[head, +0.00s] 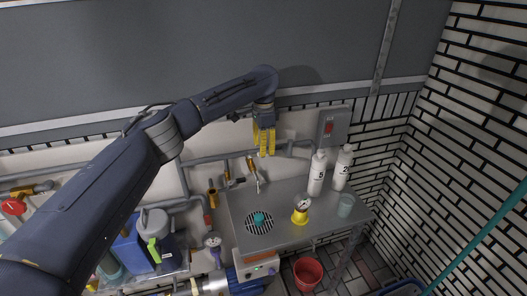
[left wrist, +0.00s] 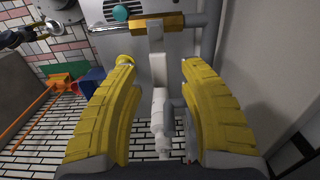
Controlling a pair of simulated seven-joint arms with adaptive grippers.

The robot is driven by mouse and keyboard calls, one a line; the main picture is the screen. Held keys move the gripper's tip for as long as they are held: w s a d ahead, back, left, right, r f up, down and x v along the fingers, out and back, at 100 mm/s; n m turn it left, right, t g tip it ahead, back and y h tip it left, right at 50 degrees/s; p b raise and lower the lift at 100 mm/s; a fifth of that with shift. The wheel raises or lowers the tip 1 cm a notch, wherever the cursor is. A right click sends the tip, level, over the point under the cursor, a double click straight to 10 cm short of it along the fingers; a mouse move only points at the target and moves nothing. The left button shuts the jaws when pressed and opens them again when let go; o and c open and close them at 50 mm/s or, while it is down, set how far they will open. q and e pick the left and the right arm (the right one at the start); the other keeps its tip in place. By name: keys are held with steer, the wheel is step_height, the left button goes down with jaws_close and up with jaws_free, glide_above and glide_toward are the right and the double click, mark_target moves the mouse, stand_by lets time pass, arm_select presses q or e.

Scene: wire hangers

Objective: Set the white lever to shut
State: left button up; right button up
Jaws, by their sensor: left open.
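The white lever (left wrist: 159,105) shows in the left wrist view, attached to a brass valve body (left wrist: 157,21) on a grey pipe. It runs from the brass toward the camera, across the pipe's line in that picture. In the head view the white lever (head: 258,184) is small, below the brass valve. My left gripper (head: 264,150) has yellow fingers, pointing down above the valve in the head view. In the left wrist view the gripper (left wrist: 160,112) is open, its fingers on either side of the lever with visible gaps.
A metal table (head: 283,239) stands below, with two white bottles (head: 317,173), a yellow-based gauge (head: 301,208) and a translucent cup (head: 346,205). A grey switch box (head: 336,121) is on the wall to the right. A red bucket (head: 308,273) stands on the floor.

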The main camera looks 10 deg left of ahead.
arm_select(q)
step_height(320, 180, up, 10)
stand_by(0.5)
